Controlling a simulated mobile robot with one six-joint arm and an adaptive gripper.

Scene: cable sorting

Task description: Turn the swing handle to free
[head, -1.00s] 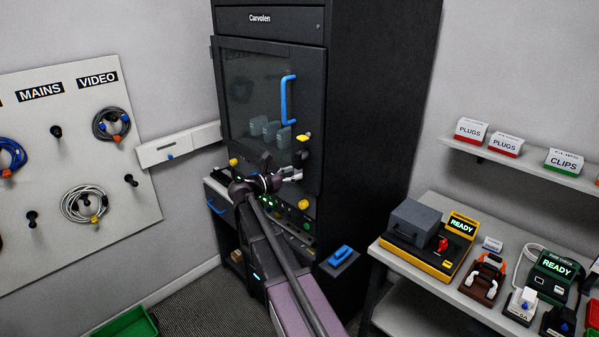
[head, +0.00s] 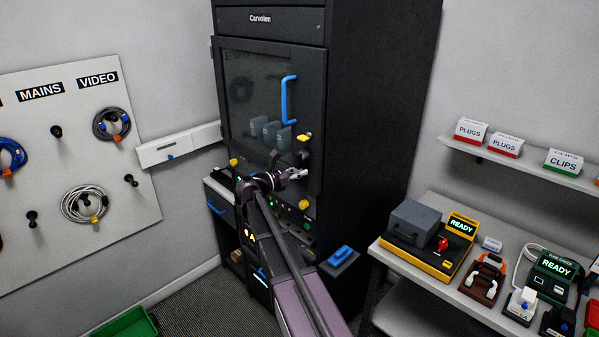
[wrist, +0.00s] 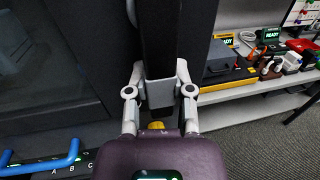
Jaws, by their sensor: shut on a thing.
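The black swing handle (head: 303,158) is on the right edge of the cabinet's glazed door (head: 258,100), below the blue door pull. In the wrist view a dark upright bar (wrist: 160,40), which looks like the handle, runs up from between my fingers. My gripper (head: 301,173) is at the handle's lower part in the head view. In the wrist view my gripper (wrist: 160,82) has one finger on each side of the bar and is shut on it. My fingers hide part of the handle, and its exact angle is hard to tell.
A blue door pull (head: 289,100) and yellow catches (head: 304,137) (head: 305,204) are close to the handle. A blue drawer pull (wrist: 45,160) shows low left in the wrist view. A bench (head: 480,285) with test devices stands to the right. Floor shows at front left.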

